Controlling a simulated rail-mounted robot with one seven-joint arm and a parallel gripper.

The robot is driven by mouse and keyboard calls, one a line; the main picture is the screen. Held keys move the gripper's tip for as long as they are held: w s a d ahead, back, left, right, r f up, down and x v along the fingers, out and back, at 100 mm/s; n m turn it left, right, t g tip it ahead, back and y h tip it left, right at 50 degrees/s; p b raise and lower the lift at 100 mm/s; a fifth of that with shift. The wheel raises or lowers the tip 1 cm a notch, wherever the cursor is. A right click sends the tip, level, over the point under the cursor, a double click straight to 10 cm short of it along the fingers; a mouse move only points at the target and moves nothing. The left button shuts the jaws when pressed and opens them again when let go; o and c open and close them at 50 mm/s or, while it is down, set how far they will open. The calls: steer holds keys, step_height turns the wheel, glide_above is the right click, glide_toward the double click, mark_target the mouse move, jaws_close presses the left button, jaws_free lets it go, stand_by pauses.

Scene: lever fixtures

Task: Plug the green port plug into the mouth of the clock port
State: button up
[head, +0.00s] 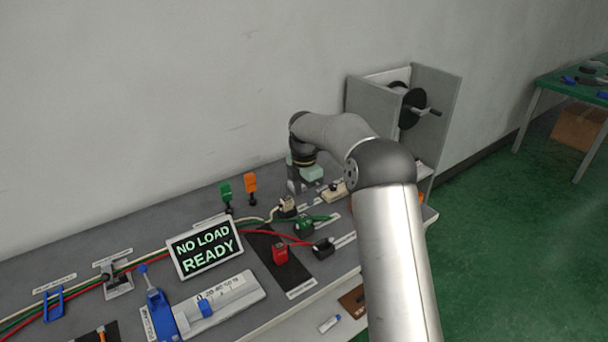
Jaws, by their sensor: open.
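A green block (303,229) sits on the grey bench with a short green lead at its right; it may be the green port plug. A second green piece (226,190) stands upright farther back on a dark stem. I cannot tell for sure which one is the plug, and I cannot pick out the clock port or its mouth among the small fixtures. My gripper (297,185) points down over the back of the bench, behind the green block and apart from it. It is open, with nothing seen between its fingers. My forearm covers the bench's right part.
An orange upright piece (250,183), a cream connector (288,207), a red block (280,254) and a black block (323,247) stand close by. A "NO LOAD READY" sign (205,247) rises at front left. A grey housing with a crank wheel (411,108) stands at right.

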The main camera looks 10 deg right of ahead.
step_height(320, 180, up, 8)
steer(key=shift+f, duration=0.2)
steer(key=s+d+r+m, duration=0.1)
steer(key=s+r+m, duration=0.1)
steer(key=s+m, duration=0.6)
steer(key=s+d+r+m, duration=0.1)
steer(key=s+r+m, duration=0.15)
steer(key=s, duration=0.95)
steer(key=s+f+m, duration=0.2)
steer(key=s+m, duration=0.2)
steer(key=s, duration=0.3)
steer(key=s+d+f+m, duration=0.1)
steer(key=s+f+m, duration=0.2)
steer(key=s, duration=0.5)
steer(key=s+d+f+m, duration=0.1)
steer(key=s+f+m, duration=0.1)
steer(key=s+m, duration=0.3)
steer(key=shift+s+f+m, duration=0.35)
steer(key=shift+s, duration=0.9)
